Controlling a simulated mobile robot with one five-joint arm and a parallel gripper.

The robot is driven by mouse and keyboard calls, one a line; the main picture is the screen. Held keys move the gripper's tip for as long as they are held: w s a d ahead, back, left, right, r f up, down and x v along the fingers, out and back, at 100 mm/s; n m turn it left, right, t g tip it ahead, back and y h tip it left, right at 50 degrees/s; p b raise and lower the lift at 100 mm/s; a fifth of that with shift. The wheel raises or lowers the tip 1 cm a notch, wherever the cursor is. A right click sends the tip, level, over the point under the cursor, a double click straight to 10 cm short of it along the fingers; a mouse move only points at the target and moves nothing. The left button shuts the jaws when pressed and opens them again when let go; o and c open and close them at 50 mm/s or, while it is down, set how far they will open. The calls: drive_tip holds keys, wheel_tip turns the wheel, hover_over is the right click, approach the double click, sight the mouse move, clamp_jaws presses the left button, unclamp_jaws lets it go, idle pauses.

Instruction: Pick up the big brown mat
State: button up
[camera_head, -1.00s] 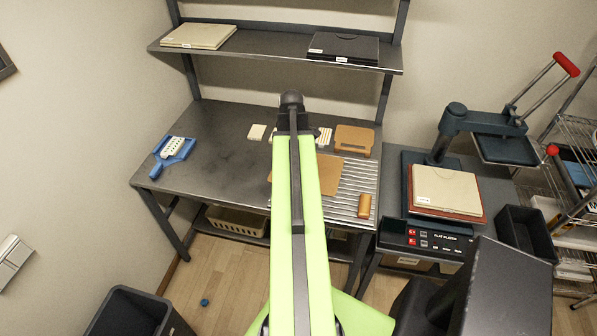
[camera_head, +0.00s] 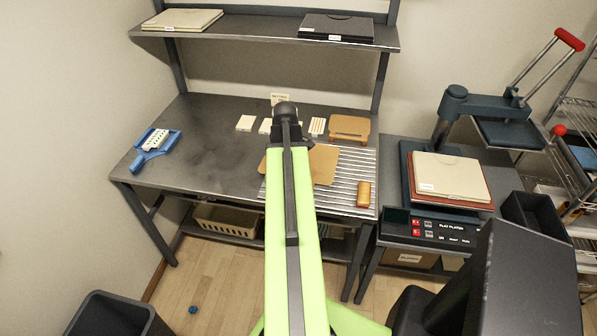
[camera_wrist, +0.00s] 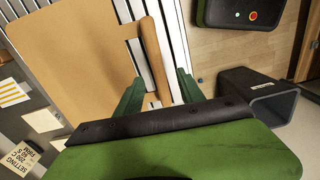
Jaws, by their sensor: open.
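The big brown mat (camera_head: 323,164) lies flat on the slatted part of the table, partly hidden behind my arm in the head view. A broad tan sheet (camera_wrist: 75,55), seemingly this mat, fills the left and middle of the wrist view. My arm hides the gripper in the head view.
A smaller brown board (camera_head: 350,126) lies behind the mat, and a short brown block (camera_head: 364,194) lies to its front right. White cards (camera_head: 245,123) line the back. The press (camera_head: 452,180) stands at the right. The table's left part is mostly clear, with a blue tray (camera_head: 155,150).

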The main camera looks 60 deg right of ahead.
drive_tip(key=f+b, duration=0.5)
drive_tip(key=shift+s+d+f, duration=0.15)
drive_tip(key=shift+d+f, duration=0.05)
drive_tip(key=shift+r, duration=0.2)
clamp_jaws()
